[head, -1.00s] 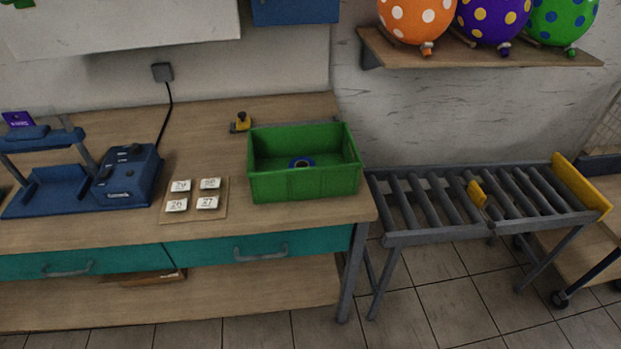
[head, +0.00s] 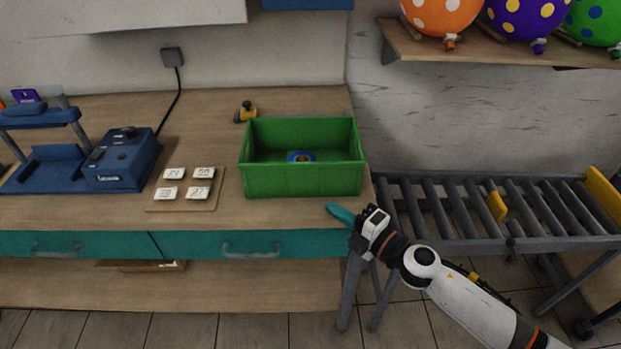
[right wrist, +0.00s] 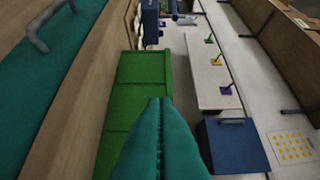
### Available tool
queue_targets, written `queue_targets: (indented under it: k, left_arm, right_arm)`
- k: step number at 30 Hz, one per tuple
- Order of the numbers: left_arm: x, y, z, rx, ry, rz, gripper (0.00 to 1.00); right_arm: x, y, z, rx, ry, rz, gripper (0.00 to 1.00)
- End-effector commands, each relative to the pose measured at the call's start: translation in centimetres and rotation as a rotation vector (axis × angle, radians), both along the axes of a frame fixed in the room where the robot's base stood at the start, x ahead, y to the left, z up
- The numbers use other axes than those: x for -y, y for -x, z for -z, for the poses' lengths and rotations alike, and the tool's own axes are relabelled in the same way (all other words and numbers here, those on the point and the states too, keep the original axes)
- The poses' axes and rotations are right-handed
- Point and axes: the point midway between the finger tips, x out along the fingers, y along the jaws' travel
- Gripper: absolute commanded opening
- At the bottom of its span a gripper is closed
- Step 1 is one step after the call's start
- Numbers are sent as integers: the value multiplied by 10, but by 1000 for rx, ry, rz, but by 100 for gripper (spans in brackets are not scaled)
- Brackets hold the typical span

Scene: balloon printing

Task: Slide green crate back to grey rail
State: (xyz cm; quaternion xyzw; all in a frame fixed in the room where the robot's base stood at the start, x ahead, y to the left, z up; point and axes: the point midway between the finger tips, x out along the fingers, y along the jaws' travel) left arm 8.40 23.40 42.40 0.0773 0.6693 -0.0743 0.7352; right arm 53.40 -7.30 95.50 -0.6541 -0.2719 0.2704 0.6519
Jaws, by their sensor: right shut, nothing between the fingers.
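The green crate (head: 300,181) stands upright on the wooden workbench, near its right end. Only a short end of the grey rail (head: 348,113) shows behind the crate's back right corner; the crate hides the rest. My right gripper (head: 331,207) has teal fingers, shut and empty, at the bench's front edge. It is in front of the crate's front wall and apart from it. In the right wrist view the closed fingers (right wrist: 160,103) point toward the crate's green side (right wrist: 138,95). My left gripper is not in view.
A board with numbered tiles (head: 184,190) lies left of the crate. A yellow-and-black tool (head: 245,112) stands by its back left corner. A blue machine (head: 125,160) is farther left. A roller conveyor (head: 470,214) adjoins on the right. Bare bench lies before the crate.

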Motion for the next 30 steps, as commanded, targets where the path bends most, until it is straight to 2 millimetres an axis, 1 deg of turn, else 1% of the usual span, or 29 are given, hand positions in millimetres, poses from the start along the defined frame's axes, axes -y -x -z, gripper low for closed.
queue_targets:
  k: [1, 4, 11, 15, 18, 23, 30]
  left_arm:
    - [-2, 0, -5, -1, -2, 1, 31]
    - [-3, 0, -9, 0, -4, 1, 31]
    - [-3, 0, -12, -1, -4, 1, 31]
    - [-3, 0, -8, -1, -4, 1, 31]
    - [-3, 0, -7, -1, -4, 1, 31]
    - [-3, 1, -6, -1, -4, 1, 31]
    - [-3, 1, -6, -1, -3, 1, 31]
  right_arm:
    - [-8, -7, -4, 1, -3, 0, 0]
    - [-23, -23, -4, 1, -3, 1, 0]
    - [-57, -58, -2, -1, -4, 2, 0]
    - [-57, -79, 0, -1, -3, 3, 0]
    - [-57, -90, 0, -2, -2, 3, 0]
    - [-56, -97, 0, -2, -2, 3, 0]
    - [-56, -97, 0, -2, -2, 2, 0]
